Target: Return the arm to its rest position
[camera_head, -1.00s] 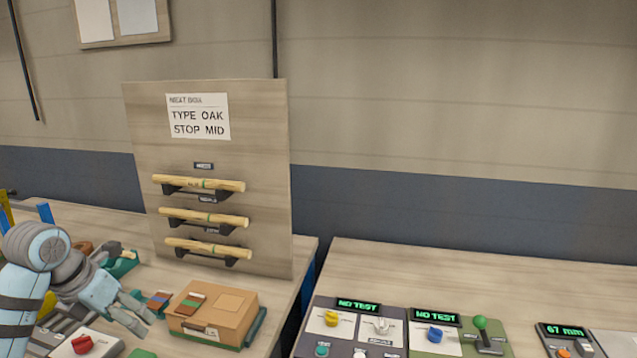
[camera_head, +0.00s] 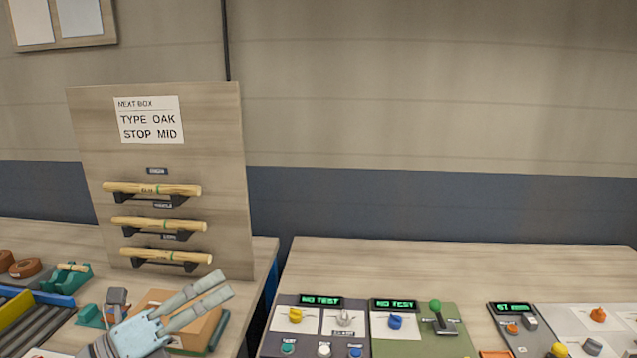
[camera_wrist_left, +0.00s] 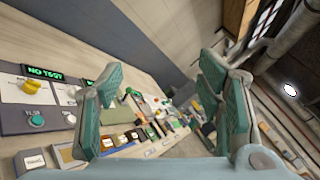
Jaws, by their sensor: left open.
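My left gripper (camera_head: 212,299) is at the lower left of the head view, in front of a cardboard box (camera_head: 190,334) that it partly hides. Its two fingers are spread and point up and right, with nothing between them. In the left wrist view the same gripper (camera_wrist_left: 160,100) shows its green finger pads wide apart and empty. I cannot tell whether it touches the box. My right gripper is not in view.
A wooden board (camera_head: 225,200) with several turned sticks on black holders stands behind the box. Control panels (camera_head: 400,335) with knobs and a green-topped lever cover the front of the right table. A gap separates the two tables. The right table's back strip is clear.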

